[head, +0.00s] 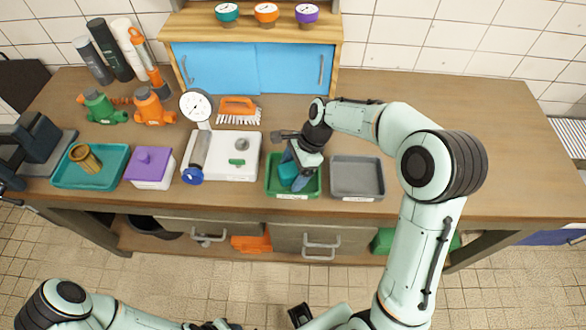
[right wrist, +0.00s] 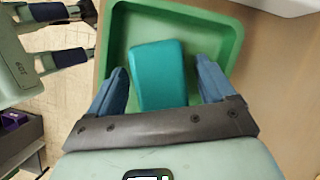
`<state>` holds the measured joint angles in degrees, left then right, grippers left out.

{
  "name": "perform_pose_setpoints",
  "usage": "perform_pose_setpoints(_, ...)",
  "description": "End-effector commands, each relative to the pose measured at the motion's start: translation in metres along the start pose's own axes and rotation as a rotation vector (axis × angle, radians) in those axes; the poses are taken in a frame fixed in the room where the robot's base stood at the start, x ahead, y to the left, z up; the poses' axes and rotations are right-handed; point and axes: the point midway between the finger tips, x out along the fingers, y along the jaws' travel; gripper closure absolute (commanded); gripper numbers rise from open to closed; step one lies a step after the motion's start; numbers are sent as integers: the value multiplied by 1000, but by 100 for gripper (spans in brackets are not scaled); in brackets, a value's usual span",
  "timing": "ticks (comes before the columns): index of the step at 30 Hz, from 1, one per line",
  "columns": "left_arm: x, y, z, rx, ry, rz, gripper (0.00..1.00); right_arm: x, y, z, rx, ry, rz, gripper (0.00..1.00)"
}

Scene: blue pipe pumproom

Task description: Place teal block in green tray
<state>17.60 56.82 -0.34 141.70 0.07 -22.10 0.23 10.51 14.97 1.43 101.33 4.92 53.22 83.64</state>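The teal block (right wrist: 158,75) lies inside the green tray (right wrist: 231,22), which also shows in the head view (head: 314,188). My right gripper (right wrist: 165,75) reaches down into the tray from above. Its two blue fingers stand on either side of the block, apart, with a gap showing on the right; it is open. In the head view the block (head: 288,171) is partly hidden by the right gripper. My left gripper (right wrist: 88,32) shows at the upper left of the right wrist view, its fingers apart and nothing between them, away from the tray.
An empty grey tray (head: 357,177) stands just right of the green tray. Left of it are a white case (head: 237,167) with a gauge, a purple-lidded box (head: 149,168) and a teal tray (head: 115,178). An orange brush (head: 238,107) lies behind. The bench's right side is clear.

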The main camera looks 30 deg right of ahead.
Motion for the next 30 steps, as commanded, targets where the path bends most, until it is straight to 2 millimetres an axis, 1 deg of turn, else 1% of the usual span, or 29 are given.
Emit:
perform_pose_setpoints(5, -2, 1, -1, 0, 1, 0, 57, -6, -1, 2, 0, 0, -2, 17)
perform_pose_setpoints(8, -4, 2, -2, 1, 2, 1, 57, -19, -1, 2, 0, 1, -4, 17)
perform_pose_setpoints(15, -12, 6, -5, 3, 8, 3, 57, -71, -1, 2, 0, 0, -6, 17)
perform_pose_setpoints(18, -16, 8, -7, 4, 11, 4, 57, -92, -1, 2, 0, 0, -5, 17)
perform_pose_setpoints(21, -19, 10, -8, 5, 13, 5, 57, -107, -1, 2, 0, 0, -4, 17)
perform_pose_setpoints(25, -21, 11, -9, 5, 14, 5, 57, -119, -1, 1, 0, 0, -3, 17)
perform_pose_setpoints(30, -21, 11, -10, 5, 15, 5, 57, -124, 0, 1, 0, 0, 0, 17)
